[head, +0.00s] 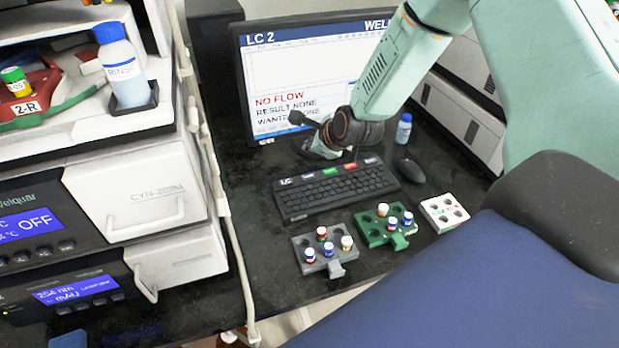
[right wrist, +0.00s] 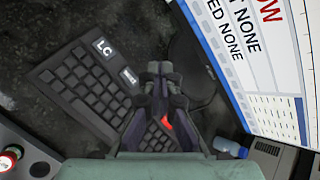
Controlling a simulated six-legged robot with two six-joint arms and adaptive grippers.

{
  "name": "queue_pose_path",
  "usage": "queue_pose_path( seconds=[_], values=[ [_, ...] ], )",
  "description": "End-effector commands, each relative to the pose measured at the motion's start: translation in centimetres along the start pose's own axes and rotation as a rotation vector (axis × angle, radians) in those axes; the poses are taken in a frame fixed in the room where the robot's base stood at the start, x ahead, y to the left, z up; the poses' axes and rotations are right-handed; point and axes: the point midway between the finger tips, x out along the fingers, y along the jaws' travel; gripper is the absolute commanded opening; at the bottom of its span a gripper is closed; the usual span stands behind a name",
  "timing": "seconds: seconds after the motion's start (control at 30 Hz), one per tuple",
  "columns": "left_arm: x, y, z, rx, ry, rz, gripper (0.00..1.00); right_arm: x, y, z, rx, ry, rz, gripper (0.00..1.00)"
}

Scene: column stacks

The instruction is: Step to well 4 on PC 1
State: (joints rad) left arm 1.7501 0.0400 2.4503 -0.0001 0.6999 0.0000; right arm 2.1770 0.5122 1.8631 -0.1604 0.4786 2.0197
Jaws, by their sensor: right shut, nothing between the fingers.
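A monitor (head: 290,75) stands at the back, labelled LC 2, with a "WELL" heading partly hidden by my right arm. It reads NO FLOW, RESULT NONE, and a WANTED line ending in NONE. No PC 1 label is readable. A black keyboard (head: 338,190) marked LC lies in front, with white, green and red keys along its far edge. It also shows in the right wrist view (right wrist: 85,90). My right gripper (head: 322,150) is shut and empty, over the keyboard's far side. Its fingers (right wrist: 160,75) hide part of the keys. My left gripper is out of view.
A mouse (head: 409,170) and a blue-capped bottle (head: 404,129) are right of the keyboard. Grey (head: 332,268), green (head: 376,240) and white (head: 430,219) vial racks stand in front. Stacked instruments (head: 140,200) fill the left.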

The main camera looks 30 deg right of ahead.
Motion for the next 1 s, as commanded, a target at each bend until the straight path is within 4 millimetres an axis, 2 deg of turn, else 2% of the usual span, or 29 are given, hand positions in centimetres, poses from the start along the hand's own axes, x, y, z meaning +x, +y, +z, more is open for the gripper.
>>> queue_pose_path(
  seconds=[0.03,0.33,0.6,1.0],
  values=[
    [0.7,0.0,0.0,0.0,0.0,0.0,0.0,0.7,0.5,-0.5,-0.002,0.001,0.0,0.0],
    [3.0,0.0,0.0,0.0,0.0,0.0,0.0,3.5,2.4,-2.5,-0.001,0.002,0.001,0.0],
    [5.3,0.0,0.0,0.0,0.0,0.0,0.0,4.9,3.4,-3.5,-0.001,0.0,0.0,0.0],
    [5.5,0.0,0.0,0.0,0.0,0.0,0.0,5.0,3.4,-3.5,-0.001,0.0,0.0,0.0]
  ],
)
